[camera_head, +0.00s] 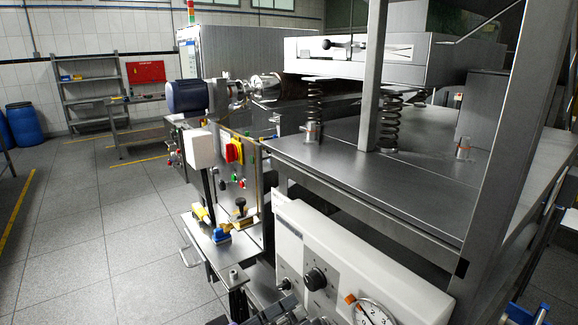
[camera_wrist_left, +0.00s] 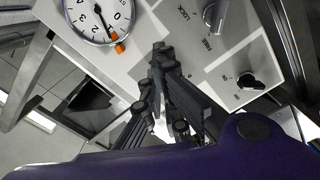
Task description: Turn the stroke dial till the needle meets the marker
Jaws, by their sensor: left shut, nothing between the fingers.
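A white control panel (camera_head: 345,245) carries a round gauge (camera_head: 375,314), cut off by the bottom edge, with an orange marker (camera_head: 350,299) at its rim. In the left wrist view the gauge (camera_wrist_left: 90,22) is cut off at the top. Its dark needle (camera_wrist_left: 104,22) points close to the orange marker (camera_wrist_left: 118,47); whether they meet exactly, I cannot tell. A large black knob (camera_head: 315,279) sits left of the gauge. I cannot read which knob is the stroke dial. My left gripper (camera_wrist_left: 160,50) is shut and empty, near the panel, between gauge and knobs. My right gripper is not in view.
A steel table (camera_head: 340,165) rises above the panel. A side shelf (camera_head: 208,244) with small tools stands left; open floor lies beyond.

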